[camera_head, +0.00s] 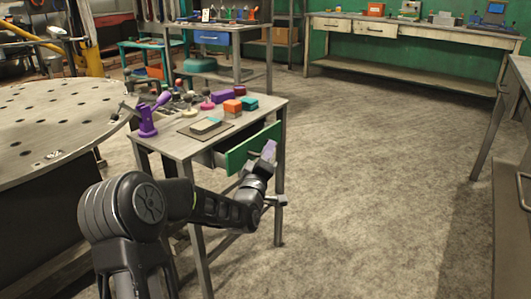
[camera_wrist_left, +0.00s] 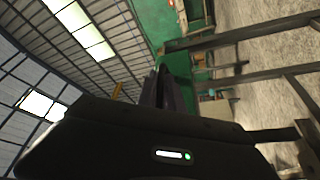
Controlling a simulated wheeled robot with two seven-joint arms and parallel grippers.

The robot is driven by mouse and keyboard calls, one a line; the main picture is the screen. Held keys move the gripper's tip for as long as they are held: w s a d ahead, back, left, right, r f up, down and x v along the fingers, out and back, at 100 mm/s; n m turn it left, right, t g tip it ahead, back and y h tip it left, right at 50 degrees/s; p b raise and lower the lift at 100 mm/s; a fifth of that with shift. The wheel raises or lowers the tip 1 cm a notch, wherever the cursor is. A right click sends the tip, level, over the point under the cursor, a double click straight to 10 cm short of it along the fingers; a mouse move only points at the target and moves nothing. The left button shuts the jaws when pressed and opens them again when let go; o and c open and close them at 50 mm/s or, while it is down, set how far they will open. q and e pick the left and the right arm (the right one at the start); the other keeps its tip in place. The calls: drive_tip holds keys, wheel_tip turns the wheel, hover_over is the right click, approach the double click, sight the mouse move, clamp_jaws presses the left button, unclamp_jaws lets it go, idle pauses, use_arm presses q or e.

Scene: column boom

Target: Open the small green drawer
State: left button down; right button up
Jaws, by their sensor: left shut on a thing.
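The small green drawer (camera_head: 240,155) is in the small grey table (camera_head: 180,145). Its green front stands out from the table, with a gap showing behind it, so it is partly open. My left gripper (camera_head: 268,151) is at the right part of the drawer front and is shut on the drawer's handle, which the fingers hide. In the left wrist view the gripper fingers (camera_wrist_left: 165,88) are dark and close together; what they hold cannot be made out there. My right gripper is not in view.
On the small table are a purple clamp-like tool (camera_head: 148,122), a flat plate with a block (camera_head: 205,127), and orange (camera_head: 232,106) and teal blocks (camera_head: 249,103). A round perforated table (camera_head: 60,105) stands at left. The floor (camera_head: 370,170) to the right is clear.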

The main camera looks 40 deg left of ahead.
use_arm(q)
drive_tip(key=d+b, duration=0.1)
drive_tip(key=d, duration=0.7)
drive_tip(key=shift+b, duration=0.4)
drive_tip(key=shift+w+a, duration=0.1)
drive_tip(key=c, duration=1.5)
unclamp_jaws()
drive_tip(key=p+v, duration=0.1)
drive_tip(key=v, duration=0.7)
drive_tip(key=shift+w, duration=0.1)
